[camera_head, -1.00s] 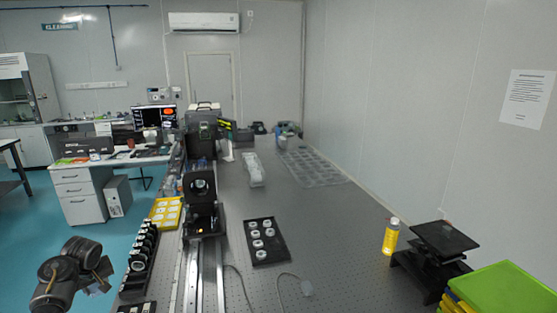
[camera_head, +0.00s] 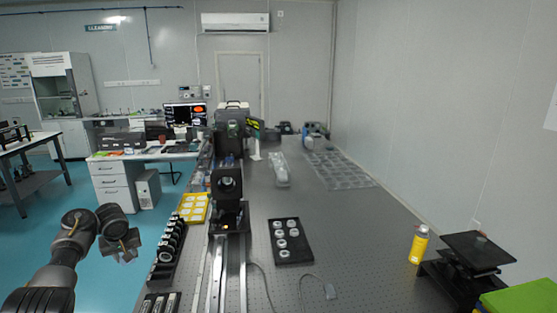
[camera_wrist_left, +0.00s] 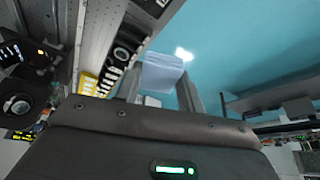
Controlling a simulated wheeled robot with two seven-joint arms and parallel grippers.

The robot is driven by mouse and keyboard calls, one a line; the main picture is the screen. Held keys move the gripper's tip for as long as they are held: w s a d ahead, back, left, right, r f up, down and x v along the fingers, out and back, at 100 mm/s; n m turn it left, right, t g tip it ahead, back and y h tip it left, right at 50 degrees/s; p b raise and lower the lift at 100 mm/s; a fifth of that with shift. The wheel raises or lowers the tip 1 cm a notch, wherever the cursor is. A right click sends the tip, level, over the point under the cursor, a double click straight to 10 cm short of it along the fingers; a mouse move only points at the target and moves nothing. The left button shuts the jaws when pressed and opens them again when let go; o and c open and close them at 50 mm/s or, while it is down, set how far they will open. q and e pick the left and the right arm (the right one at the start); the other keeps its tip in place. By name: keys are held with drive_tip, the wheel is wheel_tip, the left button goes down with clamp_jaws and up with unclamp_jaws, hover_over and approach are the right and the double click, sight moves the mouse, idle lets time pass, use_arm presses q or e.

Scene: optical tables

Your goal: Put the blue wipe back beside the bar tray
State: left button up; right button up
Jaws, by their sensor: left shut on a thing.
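My left gripper (camera_head: 121,246) hangs over the floor, left of the optical table. In the left wrist view its two fingers (camera_wrist_left: 160,88) are shut on the pale blue wipe (camera_wrist_left: 161,74), which sticks out between them. In the head view the wipe is too small to make out clearly. A dark tray with light bars (camera_head: 160,304), likely the bar tray, lies at the table's near left edge, cut off by the picture's bottom. The wipe is apart from it, to its left. My right gripper is out of view.
A black rack of round optics (camera_head: 170,245) runs along the table's left edge, with a yellow tray (camera_head: 195,208) behind. Metal rails (camera_head: 228,275) lie beside it. A black tray of white rings (camera_head: 290,242) is mid-table. A yellow bottle (camera_head: 418,245) stands at right.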

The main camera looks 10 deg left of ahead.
use_arm(q)
drive_tip(key=s+d+m+h, duration=0.1)
drive_tip(key=s+d+m, duration=0.25)
drive_tip(key=d, duration=1.65)
drive_tip(key=s+d+r+m+h, duration=0.2)
drive_tip(key=d+r+m, duration=0.25)
drive_tip(key=d, duration=0.35)
drive_tip(key=s+d+r+m+h, duration=0.1)
drive_tip(key=s+d+r+m, duration=0.1)
drive_tip(key=d+r+m, duration=0.45)
drive_tip(key=s+f+m+h, duration=0.1)
drive_tip(key=s+f+m, duration=0.1)
drive_tip(key=s, duration=0.6)
drive_tip(key=s+f+m+h, duration=0.2)
drive_tip(key=s, duration=0.5)
wheel_tip(320, 180, down, 12)
drive_tip(key=b, duration=1.2)
drive_tip(key=shift+s+d+g, duration=0.25)
drive_tip(key=shift+d+g, duration=0.05)
drive_tip(key=shift+d, duration=0.05)
drive_tip(key=shift+d+f+y, duration=0.1)
drive_tip(key=shift+y, duration=0.2)
